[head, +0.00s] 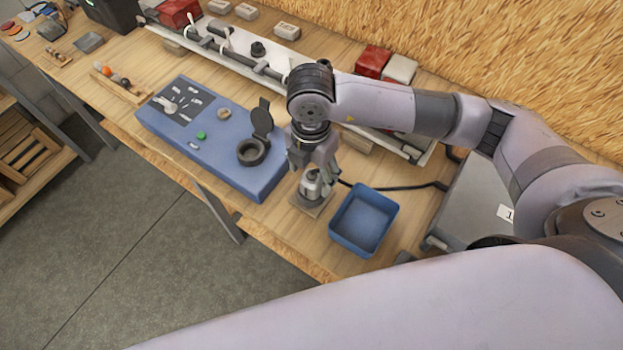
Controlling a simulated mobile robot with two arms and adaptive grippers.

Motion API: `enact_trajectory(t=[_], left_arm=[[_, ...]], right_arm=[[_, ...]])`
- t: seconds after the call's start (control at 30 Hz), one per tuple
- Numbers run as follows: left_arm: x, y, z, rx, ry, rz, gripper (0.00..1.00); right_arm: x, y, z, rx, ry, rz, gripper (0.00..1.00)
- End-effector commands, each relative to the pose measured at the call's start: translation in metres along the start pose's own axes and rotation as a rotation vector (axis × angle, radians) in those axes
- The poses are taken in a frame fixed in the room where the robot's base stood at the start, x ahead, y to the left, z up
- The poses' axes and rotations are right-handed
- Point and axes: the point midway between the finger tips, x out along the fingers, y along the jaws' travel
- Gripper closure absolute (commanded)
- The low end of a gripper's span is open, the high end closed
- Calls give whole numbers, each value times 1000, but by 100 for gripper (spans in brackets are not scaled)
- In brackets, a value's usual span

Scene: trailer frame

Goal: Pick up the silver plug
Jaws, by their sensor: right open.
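The silver plug (311,186) stands upright on a small flat stand (308,205) near the front edge of the workbench. My right gripper (314,168) points down directly above the plug, with its open fingers around or just over the plug's top. I cannot tell whether the fingers touch it. The gripper hides the plug's upper part. A dark cable (400,188) runs from near the plug to the right. My left gripper is not in view.
A blue panel box (215,150) with a round socket and raised lid (262,118) stands left of the plug. A blue bin (363,221) is close on its right. A grey box (468,205) lies farther right. A long rail assembly (240,50) and red blocks line the back.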

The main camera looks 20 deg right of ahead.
Motion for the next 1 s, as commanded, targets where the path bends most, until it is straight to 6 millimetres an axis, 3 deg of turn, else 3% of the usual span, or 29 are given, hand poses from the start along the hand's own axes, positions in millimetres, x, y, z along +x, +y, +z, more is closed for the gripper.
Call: enact_trajectory(t=[0.03,0.2,0.47,1.0], left_arm=[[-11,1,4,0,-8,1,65],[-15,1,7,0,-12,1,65],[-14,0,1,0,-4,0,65],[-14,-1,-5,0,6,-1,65]], right_arm=[[3,-3,1,2,1,-6,39],[25,-2,1,1,1,-2,39],[29,-1,1,0,0,0,39],[29,-1,1,0,0,0,74]])
